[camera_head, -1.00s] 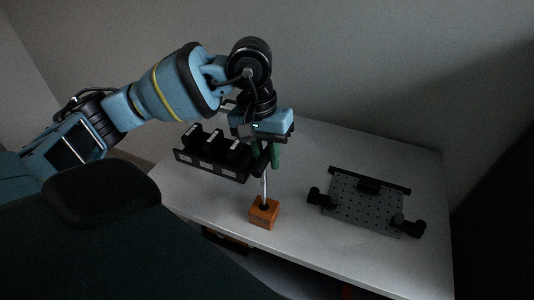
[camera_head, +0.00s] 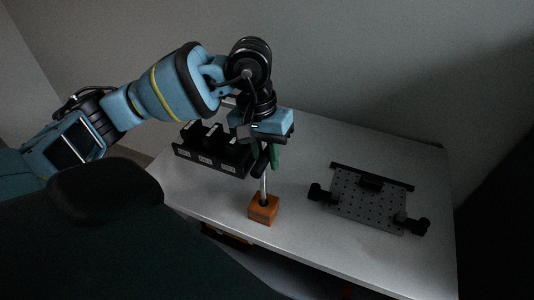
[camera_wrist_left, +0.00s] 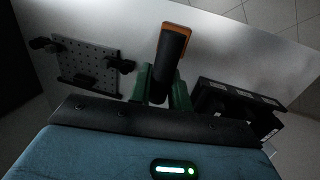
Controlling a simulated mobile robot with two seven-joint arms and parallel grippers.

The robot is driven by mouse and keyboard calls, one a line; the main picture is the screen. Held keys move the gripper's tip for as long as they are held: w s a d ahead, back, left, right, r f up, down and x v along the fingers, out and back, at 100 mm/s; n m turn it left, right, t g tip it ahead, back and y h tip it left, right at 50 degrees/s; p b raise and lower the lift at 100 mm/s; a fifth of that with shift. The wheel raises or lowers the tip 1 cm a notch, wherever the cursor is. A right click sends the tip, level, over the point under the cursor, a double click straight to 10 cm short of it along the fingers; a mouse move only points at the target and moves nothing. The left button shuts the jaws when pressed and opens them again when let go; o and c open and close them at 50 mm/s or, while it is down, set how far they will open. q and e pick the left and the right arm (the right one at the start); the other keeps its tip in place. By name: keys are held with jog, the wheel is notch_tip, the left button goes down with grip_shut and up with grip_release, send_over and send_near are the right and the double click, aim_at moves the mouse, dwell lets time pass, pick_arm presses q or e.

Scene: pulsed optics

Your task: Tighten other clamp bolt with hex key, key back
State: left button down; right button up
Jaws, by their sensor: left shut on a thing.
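My left gripper (camera_head: 264,157) points down above the orange block (camera_head: 263,210) near the table's front edge. It is shut on the black handle of the hex key (camera_head: 264,188), whose silver shaft runs down into the top of the block. In the left wrist view the black handle (camera_wrist_left: 171,50) lies between the green fingers, with the orange block (camera_wrist_left: 177,29) behind it. The perforated grey plate (camera_head: 364,203) lies on the right of the table with a black clamp at its left (camera_head: 319,192) and another at its right (camera_head: 413,225). The clamp bolts are too small to make out. My right gripper is not in view.
A black rack (camera_head: 212,158) with labelled compartments stands behind and left of the block. The white table (camera_head: 310,245) is clear between the block and the plate. A wall rises behind the table.

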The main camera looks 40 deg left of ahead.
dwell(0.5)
pick_arm(q)
jog(key=shift+f+b, duration=0.35)
jog(key=shift+f, duration=0.15)
jog(key=c, duration=1.7)
grip_release()
jog(key=shift+f, duration=0.15)
jog(key=shift+c, duration=0.2)
jog(key=o, duration=0.5)
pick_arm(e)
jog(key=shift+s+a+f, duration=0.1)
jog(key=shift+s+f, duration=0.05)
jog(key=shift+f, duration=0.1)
pick_arm(q)
jog(key=shift+o, duration=0.2)
jog(key=shift+r, duration=0.2)
jog(key=r, duration=0.2)
jog(key=a+r, duration=0.1)
jog(key=r, duration=0.4)
jog(key=shift+a+r, duration=0.2)
jog(key=shift+r, duration=0.1)
notch_tip(320, 180, up, 4)
jog(key=shift+f+p, duration=0.1)
jog(key=shift+p, duration=0.6)
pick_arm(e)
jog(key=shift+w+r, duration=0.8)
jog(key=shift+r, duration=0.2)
